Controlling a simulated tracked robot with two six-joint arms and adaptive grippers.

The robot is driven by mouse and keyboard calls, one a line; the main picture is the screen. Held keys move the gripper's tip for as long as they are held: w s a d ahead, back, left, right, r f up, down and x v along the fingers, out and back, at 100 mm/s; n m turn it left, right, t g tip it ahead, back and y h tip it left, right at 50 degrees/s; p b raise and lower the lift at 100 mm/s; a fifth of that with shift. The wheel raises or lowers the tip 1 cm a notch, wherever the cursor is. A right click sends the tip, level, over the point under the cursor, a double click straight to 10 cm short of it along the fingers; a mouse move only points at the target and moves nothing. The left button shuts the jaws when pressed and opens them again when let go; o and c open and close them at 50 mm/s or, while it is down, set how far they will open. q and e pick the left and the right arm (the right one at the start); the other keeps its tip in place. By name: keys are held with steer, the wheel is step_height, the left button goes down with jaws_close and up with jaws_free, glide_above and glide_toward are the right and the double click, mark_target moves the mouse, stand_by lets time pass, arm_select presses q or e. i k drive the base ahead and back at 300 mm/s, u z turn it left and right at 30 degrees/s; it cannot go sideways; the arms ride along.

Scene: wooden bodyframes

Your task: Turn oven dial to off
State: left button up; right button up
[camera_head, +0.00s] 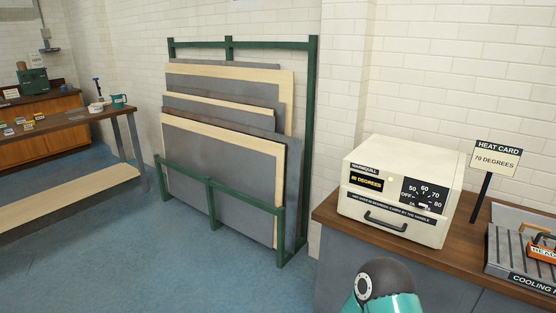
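The oven (395,187) is a cream box on the wooden counter at the right. Its front carries a dark dial panel (424,194) marked OFF, 50, 60, 70 and 80. The small white dial pointer (424,206) sits at the lower right of the panel and seems to point toward 80. A yellow display (367,182) appears to read 80 degrees. A dark handle (386,222) is on the shut front below. A teal and dark part of my arm shows at the bottom, in front of the counter. Neither gripper is in view.
A heat card sign (495,160) reading 70 degrees stands right of the oven. A cooling rack (522,250) with an orange-handled item lies at the far right. A green rack of panels (230,150) stands left, with a workbench (70,130) beyond. The blue floor between is clear.

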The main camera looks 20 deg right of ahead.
mark_target(420, 203)
steer(key=z, duration=0.4)
steer(key=i, duration=0.9)
steer(key=z, duration=0.45)
steer(key=k, duration=0.9)
steer(key=z, duration=0.2)
steer(key=i, duration=0.9)
steer(key=u, duration=0.15)
